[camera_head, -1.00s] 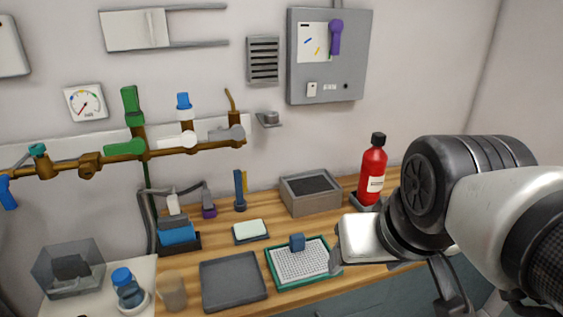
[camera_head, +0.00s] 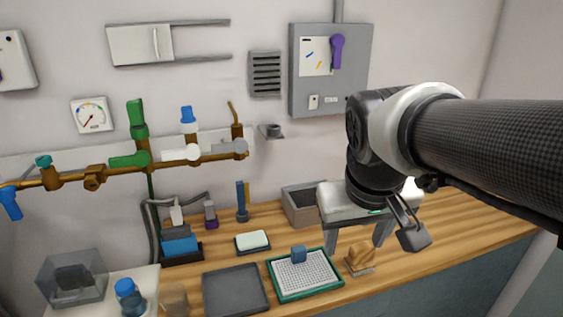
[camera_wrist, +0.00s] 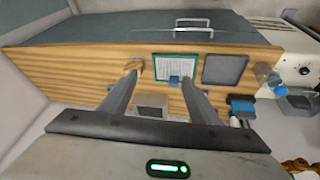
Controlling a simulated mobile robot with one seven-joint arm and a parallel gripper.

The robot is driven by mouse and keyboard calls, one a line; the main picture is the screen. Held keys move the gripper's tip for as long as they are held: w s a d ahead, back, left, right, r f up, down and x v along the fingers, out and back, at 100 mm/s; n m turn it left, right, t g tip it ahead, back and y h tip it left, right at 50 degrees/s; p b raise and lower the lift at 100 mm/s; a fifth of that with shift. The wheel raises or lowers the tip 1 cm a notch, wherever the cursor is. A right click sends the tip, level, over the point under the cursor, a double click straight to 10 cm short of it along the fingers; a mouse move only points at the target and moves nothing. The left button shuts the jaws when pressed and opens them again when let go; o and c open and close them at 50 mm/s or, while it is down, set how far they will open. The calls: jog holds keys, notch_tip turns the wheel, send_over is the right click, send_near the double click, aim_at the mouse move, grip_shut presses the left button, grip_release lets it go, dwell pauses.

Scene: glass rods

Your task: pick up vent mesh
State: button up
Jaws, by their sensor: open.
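The vent mesh appears to be the white perforated panel (camera_head: 318,277) in a green frame with a blue block-shaped knob (camera_head: 298,253). It lies flat at the front of the wooden bench. In the wrist view the mesh (camera_wrist: 172,66) and its blue knob (camera_wrist: 175,80) show beyond my fingers. My gripper (camera_head: 356,245) is open and empty, with fingers pointing down, above the bench and to the right of the mesh in the head view. In the wrist view my gripper (camera_wrist: 158,80) has its two fingers well apart. Neither finger visibly touches the mesh.
A dark grey tray (camera_head: 235,291) lies left of the mesh, and a pale pad (camera_head: 252,240) behind it. A tan object (camera_head: 361,257) stands right of the mesh. A grey open box (camera_head: 297,207) is behind, partly hidden by my gripper. The bench's right side (camera_head: 470,228) is clear.

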jog(key=w+a+f+n+g+p, duration=0.1)
jog(key=w+a+g+p, duration=0.1)
jog(key=w, duration=0.9)
jog(key=n+g+y+p, duration=0.1)
jog(key=g+p, duration=0.1)
jog(key=p, duration=0.1)
send_near(300, 250)
jog(key=f, duration=0.2)
jog(key=f+b, duration=0.1)
jog(key=f, duration=0.3)
jog(key=shift+d+f+b, duration=0.25)
jog(key=shift+d+b, duration=0.05)
jog(key=shift+b, duration=0.05)
jog(key=f, duration=0.5)
jog(key=shift+w+a, duration=0.1)
jog(key=shift+a, duration=0.15)
jog(key=shift+c, duration=0.2)
jog(key=shift+r, duration=0.1)
jog(key=c, duration=1.2)
